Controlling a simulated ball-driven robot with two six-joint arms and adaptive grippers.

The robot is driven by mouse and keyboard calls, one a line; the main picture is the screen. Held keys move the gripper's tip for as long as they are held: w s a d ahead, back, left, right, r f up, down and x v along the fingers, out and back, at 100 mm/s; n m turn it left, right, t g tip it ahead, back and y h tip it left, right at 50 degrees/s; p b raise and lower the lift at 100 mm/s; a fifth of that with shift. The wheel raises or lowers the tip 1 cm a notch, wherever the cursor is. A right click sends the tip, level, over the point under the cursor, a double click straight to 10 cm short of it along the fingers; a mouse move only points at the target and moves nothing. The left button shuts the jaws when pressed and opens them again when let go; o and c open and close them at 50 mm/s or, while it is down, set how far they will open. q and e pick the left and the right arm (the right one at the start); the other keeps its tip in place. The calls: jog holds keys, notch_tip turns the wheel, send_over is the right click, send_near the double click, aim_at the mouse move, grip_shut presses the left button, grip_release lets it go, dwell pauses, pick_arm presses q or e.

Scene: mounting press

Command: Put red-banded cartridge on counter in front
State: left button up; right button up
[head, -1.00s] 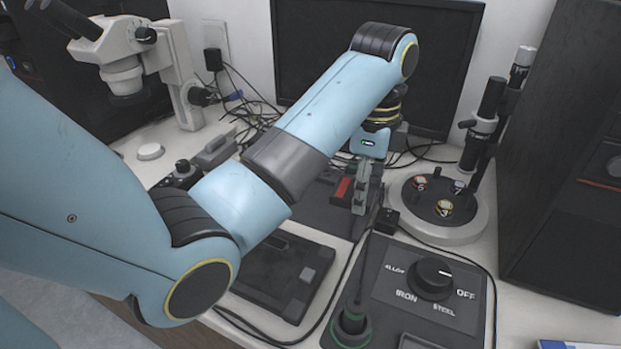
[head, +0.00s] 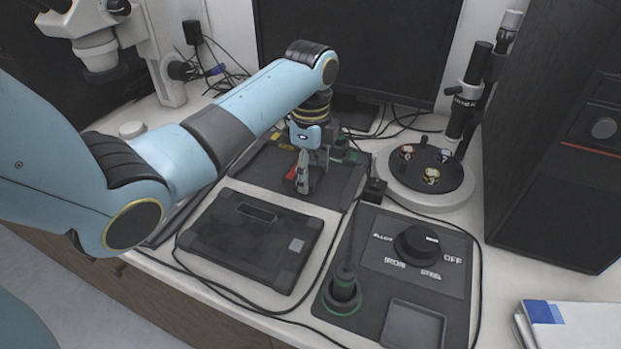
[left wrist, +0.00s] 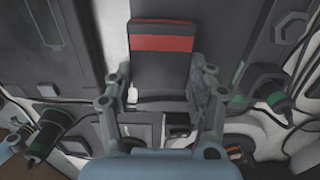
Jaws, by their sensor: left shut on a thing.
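The red-banded cartridge is a dark block with a red band; in the left wrist view the cartridge (left wrist: 160,72) stands between the fingers. In the head view only a small red part of the cartridge (head: 292,172) shows beside the fingers; the rest is hidden. My left gripper (head: 304,184) is shut on it, over the dark rear mat (head: 338,185). The fingers of the left gripper (left wrist: 160,112) flank the cartridge in the wrist view. I cannot tell whether the cartridge touches the mat. The pale counter (head: 495,300) runs around the equipment. My right gripper is not in view.
A flat dark case (head: 245,245) lies in front of the mat. The dial panel (head: 440,270), with a green-ringed plug (head: 342,292), stands to its right. A round stand (head: 440,190) is behind the panel. Cables cross the counter. A book (head: 575,325) lies front right.

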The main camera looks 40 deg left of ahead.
pick_arm(q)
jog(key=shift+f, duration=1.15)
jog(key=shift+f, duration=0.1)
jog(key=o, duration=1.2)
